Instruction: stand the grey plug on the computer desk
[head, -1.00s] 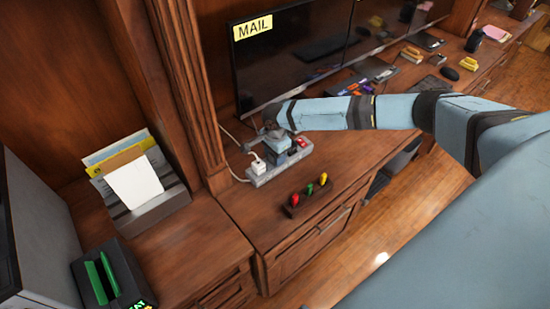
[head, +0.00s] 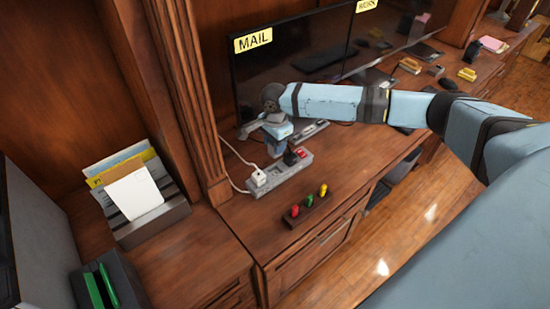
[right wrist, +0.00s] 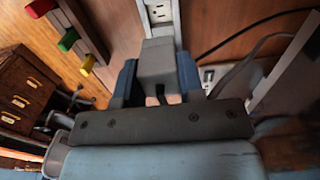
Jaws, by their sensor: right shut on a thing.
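The grey plug (right wrist: 157,60) shows in the right wrist view, between the two blue fingers of my right gripper (right wrist: 157,75), which is shut on it. A short dark cord end shows below the plug. In the head view my right gripper (head: 284,142) is above the computer desk (head: 345,165), close over the far side of the power strip (head: 285,176); the plug is mostly hidden there by the gripper. Sockets of the power strip (right wrist: 160,12) show just past the plug in the wrist view. My left gripper is not in view.
A white plug (head: 258,177) sits in the strip's near end. A dark rack with red, green and yellow pieces (head: 306,207) stands near the desk's front edge. A monitor (head: 290,55) stands behind. Bare desk lies right of the strip. A letter holder (head: 150,215) is left.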

